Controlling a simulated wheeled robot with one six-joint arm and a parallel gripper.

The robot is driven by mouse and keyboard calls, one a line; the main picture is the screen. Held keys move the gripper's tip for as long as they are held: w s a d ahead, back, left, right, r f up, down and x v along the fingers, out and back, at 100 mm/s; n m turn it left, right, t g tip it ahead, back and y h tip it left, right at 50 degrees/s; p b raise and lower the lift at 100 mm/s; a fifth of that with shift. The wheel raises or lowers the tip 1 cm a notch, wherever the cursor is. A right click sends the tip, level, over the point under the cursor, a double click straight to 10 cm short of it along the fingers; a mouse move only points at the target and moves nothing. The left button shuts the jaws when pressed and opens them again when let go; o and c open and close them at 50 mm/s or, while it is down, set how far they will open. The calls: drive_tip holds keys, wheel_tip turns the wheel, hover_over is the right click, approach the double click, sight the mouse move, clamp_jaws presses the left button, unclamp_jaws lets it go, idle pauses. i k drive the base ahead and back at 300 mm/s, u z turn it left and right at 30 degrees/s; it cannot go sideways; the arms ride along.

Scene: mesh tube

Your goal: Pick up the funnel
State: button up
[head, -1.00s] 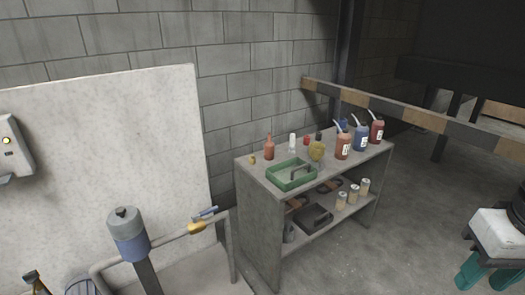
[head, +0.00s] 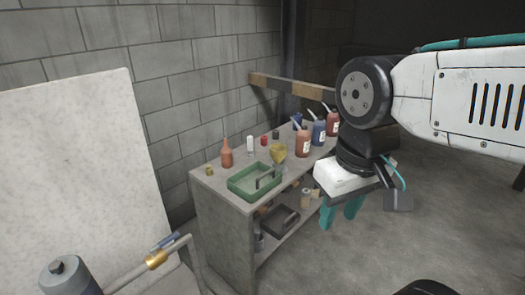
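The yellow funnel (head: 278,152) stands on the top of a grey shelf unit, just behind the right end of a green tray (head: 238,188). Its wide part is at the top and its lower end is partly hidden by the tray. My gripper (head: 340,218) hangs at the right of the head view, in front of the shelf's right part. Its two teal fingers point down, apart, with nothing between them. It is clear of the funnel, to the right of it and nearer to me.
The shelf unit (head: 220,222) also holds a red squeeze bottle (head: 227,153), a white bottle (head: 250,146) and larger spouted bottles (head: 303,142). Cans and a dark tray (head: 281,221) sit on its lower shelf. A pipe rail (head: 178,255) stands at front left. Floor at right is open.

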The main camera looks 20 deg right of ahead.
sight(278, 152)
drive_tip(key=z, duration=0.3)
drive_tip(key=i, duration=0.65)
drive_tip(key=z, duration=0.9)
drive_tip(key=i, duration=0.3)
drive_tip(key=z, duration=0.25)
